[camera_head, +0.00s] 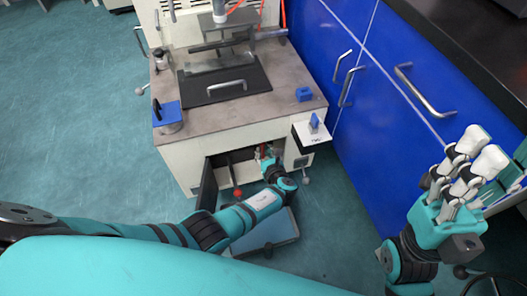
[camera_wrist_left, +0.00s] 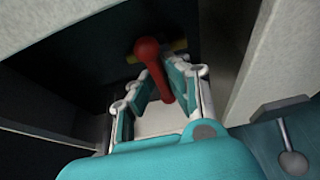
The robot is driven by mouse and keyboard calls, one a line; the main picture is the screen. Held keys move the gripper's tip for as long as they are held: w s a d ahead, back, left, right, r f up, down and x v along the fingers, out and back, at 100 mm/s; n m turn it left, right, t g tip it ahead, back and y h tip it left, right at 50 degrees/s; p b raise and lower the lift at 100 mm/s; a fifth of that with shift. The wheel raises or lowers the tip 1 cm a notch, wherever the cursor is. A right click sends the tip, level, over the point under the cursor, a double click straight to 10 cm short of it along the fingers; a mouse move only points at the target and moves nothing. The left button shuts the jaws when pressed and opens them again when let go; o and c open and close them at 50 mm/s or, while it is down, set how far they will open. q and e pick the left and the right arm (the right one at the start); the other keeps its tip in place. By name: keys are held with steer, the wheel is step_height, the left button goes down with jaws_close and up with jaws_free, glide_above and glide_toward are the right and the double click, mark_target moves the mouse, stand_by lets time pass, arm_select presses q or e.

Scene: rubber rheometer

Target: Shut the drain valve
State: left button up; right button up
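The drain valve's red handle (camera_wrist_left: 150,58) shows in the left wrist view, with a short yellow brass-coloured part behind its upper end. It sits inside the dark open cabinet of the machine (camera_head: 245,125). My left gripper (camera_wrist_left: 158,88) is open, with one finger on each side of the handle; the handle's lower end lies between them, closer to the right finger. I cannot tell whether they touch. In the head view my left gripper (camera_head: 265,157) reaches into the cabinet opening and mostly hides the valve. My right gripper (camera_head: 480,152) is open and empty at the right.
The cabinet door (camera_head: 208,187) stands open left of my left arm. A red knob (camera_head: 238,192) is near the opening. A grey-blue tray (camera_head: 268,238) lies on the floor below. Blue cabinets (camera_head: 385,130) with metal handles stand at right. Floor at left is clear.

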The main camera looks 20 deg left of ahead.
arm_select(q)
steer(key=o, duration=0.4)
steer(key=v, duration=1.2)
steer(key=shift+f, duration=0.1)
